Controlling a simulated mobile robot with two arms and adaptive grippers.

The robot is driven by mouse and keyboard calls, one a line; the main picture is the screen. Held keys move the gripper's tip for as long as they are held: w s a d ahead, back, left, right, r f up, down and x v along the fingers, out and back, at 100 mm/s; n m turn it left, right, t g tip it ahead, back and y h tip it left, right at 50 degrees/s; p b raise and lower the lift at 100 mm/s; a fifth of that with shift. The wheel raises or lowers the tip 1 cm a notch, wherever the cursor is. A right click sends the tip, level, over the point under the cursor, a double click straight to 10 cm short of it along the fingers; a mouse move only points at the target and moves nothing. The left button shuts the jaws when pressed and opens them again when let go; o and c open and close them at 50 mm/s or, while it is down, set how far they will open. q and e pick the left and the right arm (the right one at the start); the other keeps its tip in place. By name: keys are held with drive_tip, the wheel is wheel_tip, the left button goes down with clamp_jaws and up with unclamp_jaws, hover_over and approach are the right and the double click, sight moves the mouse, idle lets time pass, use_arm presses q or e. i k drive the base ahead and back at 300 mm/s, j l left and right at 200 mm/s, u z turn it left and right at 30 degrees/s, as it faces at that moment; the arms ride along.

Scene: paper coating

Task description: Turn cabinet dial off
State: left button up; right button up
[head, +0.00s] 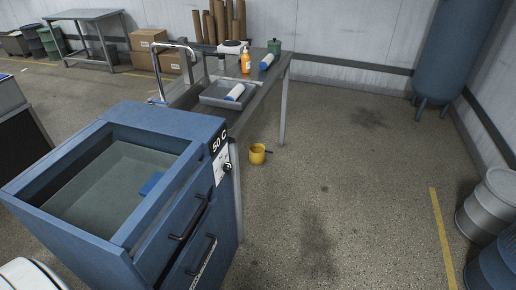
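The blue cabinet (163,120) stands at the left front with an open basin on top. Its right front corner bears a "50 C" display (219,138). Below that is a pale panel with a small dark dial (227,167); its exact setting is too small to tell. Two black handles (188,218) are on the cabinet front below and left of the dial. Neither of my grippers shows in the head view.
Behind the cabinet is a metal table (284,72) with a grey tray (213,94), rollers and an orange bottle (246,62). A yellow pot (257,154) is on the floor. Drums (490,205) stand at the right. The middle floor is clear.

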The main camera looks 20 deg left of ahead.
sight(227, 167)
drive_tip(key=i+l+u, duration=0.1)
drive_tip(key=i+u, duration=0.2)
drive_tip(key=i, duration=0.2)
drive_tip(key=i+l+u, duration=0.15)
drive_tip(key=i+u, duration=0.15)
drive_tip(key=i, duration=0.15)
drive_tip(key=i+l+u, duration=0.3)
drive_tip(key=i, duration=0.15)
